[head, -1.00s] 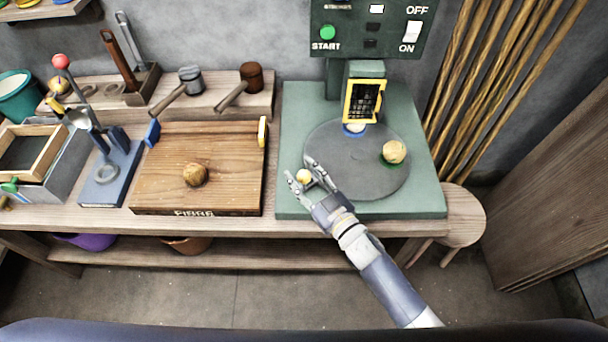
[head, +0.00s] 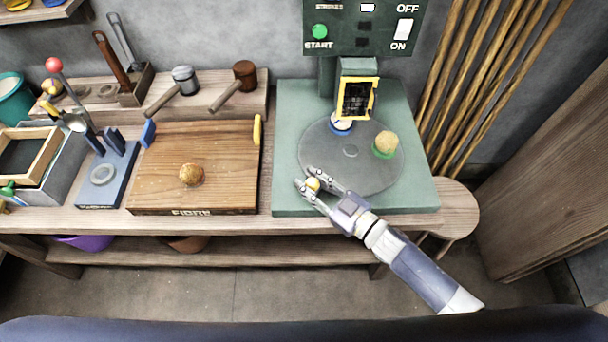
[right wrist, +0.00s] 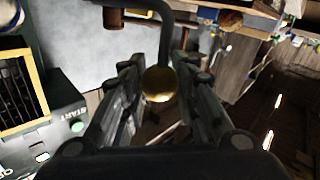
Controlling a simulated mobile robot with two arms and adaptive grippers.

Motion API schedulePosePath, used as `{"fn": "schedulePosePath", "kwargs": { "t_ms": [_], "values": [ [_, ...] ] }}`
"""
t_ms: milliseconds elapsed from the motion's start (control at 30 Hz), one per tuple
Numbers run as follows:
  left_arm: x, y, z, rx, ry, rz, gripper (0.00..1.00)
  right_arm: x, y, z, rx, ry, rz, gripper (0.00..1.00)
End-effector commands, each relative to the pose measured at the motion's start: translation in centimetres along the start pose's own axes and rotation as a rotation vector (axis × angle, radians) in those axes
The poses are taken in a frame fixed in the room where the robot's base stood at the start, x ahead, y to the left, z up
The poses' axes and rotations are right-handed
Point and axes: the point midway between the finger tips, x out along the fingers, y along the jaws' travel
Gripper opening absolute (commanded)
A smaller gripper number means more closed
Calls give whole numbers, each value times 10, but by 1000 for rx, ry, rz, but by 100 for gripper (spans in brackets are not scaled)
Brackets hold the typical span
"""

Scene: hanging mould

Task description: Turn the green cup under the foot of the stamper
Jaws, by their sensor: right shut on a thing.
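The green cup (head: 384,154) sits at the right of the grey turntable (head: 351,178), with a rough yellowish ball on top. The stamper (head: 358,68) stands behind the turntable, with a yellow-framed mesh guard (head: 357,98). Its foot is hidden behind the guard. A blue cup (head: 341,127) with pale contents stands below the guard, slightly left. My right gripper (head: 312,186) is shut on a yellow knob (head: 313,184) at the turntable's front-left edge. The knob also shows between the fingers in the right wrist view (right wrist: 160,84). My left gripper is not in view.
A control panel (head: 363,25) with a START button is above the stamper. A wooden board (head: 225,160) with a brown ball lies to the left, beside a blue lever press (head: 108,172). Poles lean at the right behind a round stool (head: 458,212).

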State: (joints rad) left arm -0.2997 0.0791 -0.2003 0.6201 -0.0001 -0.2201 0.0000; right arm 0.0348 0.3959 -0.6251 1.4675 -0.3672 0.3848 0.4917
Motion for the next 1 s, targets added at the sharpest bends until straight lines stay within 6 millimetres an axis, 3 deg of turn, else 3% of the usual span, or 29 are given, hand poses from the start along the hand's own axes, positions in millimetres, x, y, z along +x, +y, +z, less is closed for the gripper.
{"fn": "schedulePosePath", "kwargs": {
  "t_ms": [467,1000],
  "values": [
    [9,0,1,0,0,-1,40,-48,12,6,-5,42,-236,0],
    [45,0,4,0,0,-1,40,-92,35,11,-4,91,-480,0]
  ]
}}
